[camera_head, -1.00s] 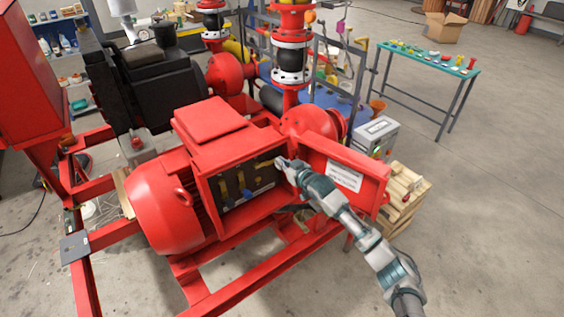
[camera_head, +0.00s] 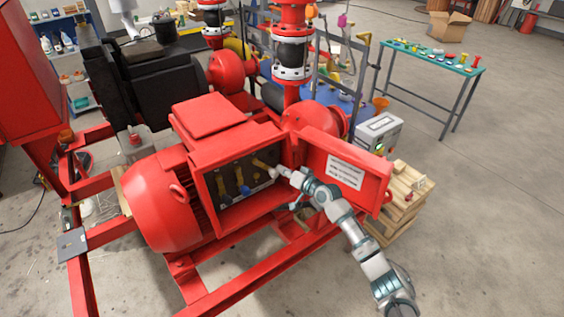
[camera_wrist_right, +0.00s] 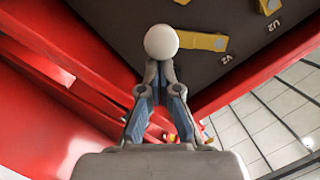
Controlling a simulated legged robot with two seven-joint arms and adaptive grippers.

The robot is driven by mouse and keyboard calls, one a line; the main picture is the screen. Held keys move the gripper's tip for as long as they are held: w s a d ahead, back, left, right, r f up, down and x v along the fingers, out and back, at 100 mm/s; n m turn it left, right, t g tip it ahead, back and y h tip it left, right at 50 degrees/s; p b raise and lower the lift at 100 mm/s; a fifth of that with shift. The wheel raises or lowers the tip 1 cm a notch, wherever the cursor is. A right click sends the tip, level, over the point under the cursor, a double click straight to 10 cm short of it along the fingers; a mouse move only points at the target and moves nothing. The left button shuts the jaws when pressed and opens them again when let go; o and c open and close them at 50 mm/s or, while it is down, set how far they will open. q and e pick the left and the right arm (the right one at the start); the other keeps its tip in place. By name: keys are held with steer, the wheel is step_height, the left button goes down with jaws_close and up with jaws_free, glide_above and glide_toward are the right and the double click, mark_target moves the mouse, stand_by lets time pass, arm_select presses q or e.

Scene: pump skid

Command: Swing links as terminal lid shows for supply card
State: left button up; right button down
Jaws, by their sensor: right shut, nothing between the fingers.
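The red terminal box (camera_head: 206,157) stands open on the red motor (camera_head: 158,205). Its lid (camera_head: 372,187) is swung out to the right and bears a white printed card (camera_head: 345,172), too small to read. On the dark panel inside are a left yellow link (camera_head: 222,184), a middle link with a blue knob (camera_head: 245,190) and a right yellow link (camera_head: 262,165). My right gripper (camera_wrist_right: 158,78) is shut and empty, its tips at the white ball knob (camera_wrist_right: 161,42). The right link (camera_wrist_right: 203,41) also shows in the wrist view, with V2 and U2 marks beyond. My left gripper is out of view.
The open lid stands close to my right arm. Red skid rails (camera_head: 290,255) run below the box. A grey control box (camera_head: 380,134) and wooden crate (camera_head: 405,190) stand behind the lid. A teal table (camera_head: 430,58) with small parts is farther back. Floor at right is clear.

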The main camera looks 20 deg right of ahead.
mark_target(277, 176)
steer(key=shift+s+a+f+m+y+b, duration=0.1)
steer(key=shift+a+f+m+y+b, duration=0.1)
steer(key=shift+f+m+b, duration=0.3)
steer(key=shift+s+a+f+m+y+b, duration=0.1)
steer(key=shift+a+f+m+b, duration=0.1)
steer(key=shift+f+m, duration=0.45)
steer(key=shift+s+a+f+m+b, duration=0.1)
steer(key=shift+a+f+m+b, duration=0.2)
steer(key=shift+m, duration=0.55)
steer(key=m, duration=0.1)
steer(key=a+f+m, duration=0.1)
steer(key=a+m+y, duration=0.1)
steer(key=m, duration=0.1)
steer(key=shift+s+a+f+t+b, duration=0.1)
steer(key=shift+s+f+t+b, duration=0.05)
steer(key=shift+s+t+b, duration=0.25)
